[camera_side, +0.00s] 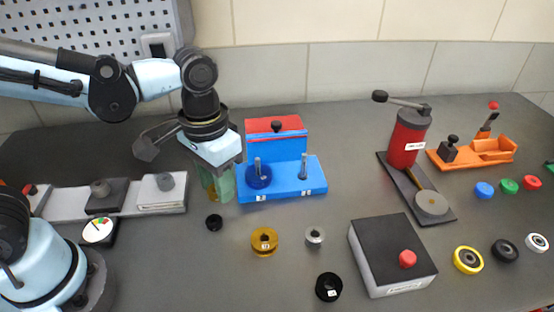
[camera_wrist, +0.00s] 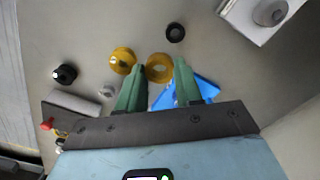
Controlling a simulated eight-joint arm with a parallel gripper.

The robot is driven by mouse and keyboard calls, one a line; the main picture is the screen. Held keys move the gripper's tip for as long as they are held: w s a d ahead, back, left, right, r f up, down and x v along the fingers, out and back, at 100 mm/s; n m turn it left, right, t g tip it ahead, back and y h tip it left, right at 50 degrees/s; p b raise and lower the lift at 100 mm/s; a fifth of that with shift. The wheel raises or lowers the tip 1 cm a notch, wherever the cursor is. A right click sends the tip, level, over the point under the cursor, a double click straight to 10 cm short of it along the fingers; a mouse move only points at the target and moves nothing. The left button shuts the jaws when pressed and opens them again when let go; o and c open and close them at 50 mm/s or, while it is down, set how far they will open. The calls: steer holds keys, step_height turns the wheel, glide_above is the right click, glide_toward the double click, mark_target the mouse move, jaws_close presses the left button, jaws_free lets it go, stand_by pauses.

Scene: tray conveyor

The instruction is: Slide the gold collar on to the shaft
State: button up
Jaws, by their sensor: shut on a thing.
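My gripper (camera_side: 217,190) is held above the table, just left of the blue fixture (camera_side: 284,190). In the wrist view its green fingers (camera_wrist: 158,73) are shut on a gold collar (camera_wrist: 159,60), a ring with an open hole; the fingers mostly hide it in the side view. The fixture has two upright metal shafts. A blue collar (camera_side: 258,178) sits around the left shaft (camera_side: 257,162); the right shaft (camera_side: 303,167) is bare. Another gold piece (camera_side: 264,242), with a white label, stands on the table and also shows in the wrist view (camera_wrist: 122,60).
A small black ring (camera_side: 214,222), a grey collar (camera_side: 315,235) and a black collar (camera_side: 328,287) lie in front. A grey box with a red button (camera_side: 407,259) stands at front right. A red grinder (camera_side: 408,140) stands right of the fixture. White blocks (camera_side: 162,192) lie left of my gripper.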

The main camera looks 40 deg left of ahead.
step_height(320, 180, up, 3)
glide_above(258, 158)
stand_by(0.4)
steer(key=shift+f, duration=2.05)
steer(key=shift+f, duration=1.2)
steer(key=o, duration=1.1)
steer(key=shift+o, duration=0.2)
